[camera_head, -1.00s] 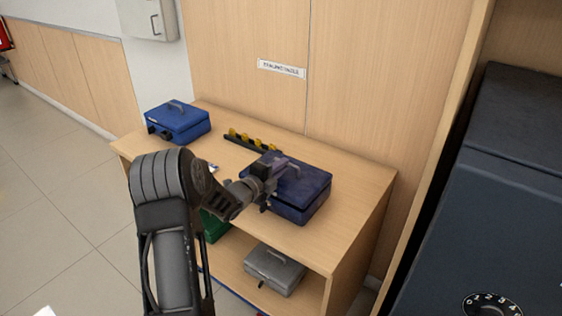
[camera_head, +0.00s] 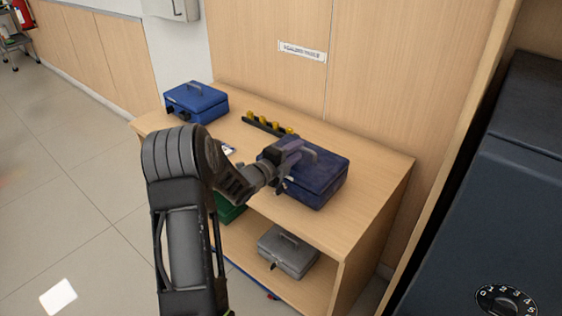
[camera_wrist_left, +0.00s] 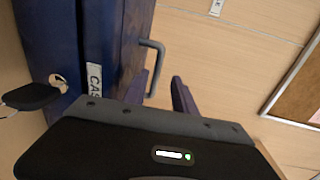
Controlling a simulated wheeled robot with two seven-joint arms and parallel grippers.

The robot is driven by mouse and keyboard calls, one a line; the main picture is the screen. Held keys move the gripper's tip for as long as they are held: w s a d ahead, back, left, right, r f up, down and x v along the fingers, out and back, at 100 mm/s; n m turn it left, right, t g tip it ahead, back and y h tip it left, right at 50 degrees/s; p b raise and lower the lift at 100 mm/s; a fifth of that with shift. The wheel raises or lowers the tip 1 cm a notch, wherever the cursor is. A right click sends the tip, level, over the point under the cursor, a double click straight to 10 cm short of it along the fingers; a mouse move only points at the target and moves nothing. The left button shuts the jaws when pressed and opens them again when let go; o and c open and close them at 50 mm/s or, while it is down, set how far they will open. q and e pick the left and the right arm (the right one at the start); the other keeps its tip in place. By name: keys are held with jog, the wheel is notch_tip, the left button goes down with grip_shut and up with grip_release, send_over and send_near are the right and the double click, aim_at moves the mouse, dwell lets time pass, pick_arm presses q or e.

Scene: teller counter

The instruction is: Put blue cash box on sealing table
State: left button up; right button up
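A dark blue cash box (camera_head: 325,182) stands upright on the wooden table (camera_head: 356,160), towards its right end. My left gripper (camera_head: 300,154) is at the raised grey handle on the box's lid. In the left wrist view, the two fingers (camera_wrist_left: 160,88) stand apart with the handle (camera_wrist_left: 152,62) partly between them; I cannot tell whether they touch it. The blue box (camera_wrist_left: 100,45) fills the left side of that view, with a label and a keyhole. A brighter blue box (camera_head: 196,102) stands at the table's left end. My right gripper is not in view.
A black rack with yellow pieces (camera_head: 268,125) lies along the table's back. A grey box (camera_head: 288,250) and a green box (camera_head: 229,209) are on the lower shelf. A dark safe (camera_head: 490,200) stands at the right. A sign (camera_head: 302,51) hangs above the table.

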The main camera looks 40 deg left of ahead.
pick_arm(q)
jog(key=s+r+b, duration=0.1)
jog(key=s, duration=0.9)
jog(key=shift+s+d+r+b, duration=0.15)
jog(key=shift+s+b, duration=0.05)
jog(key=shift+b, duration=0.15)
dwell(1.7)
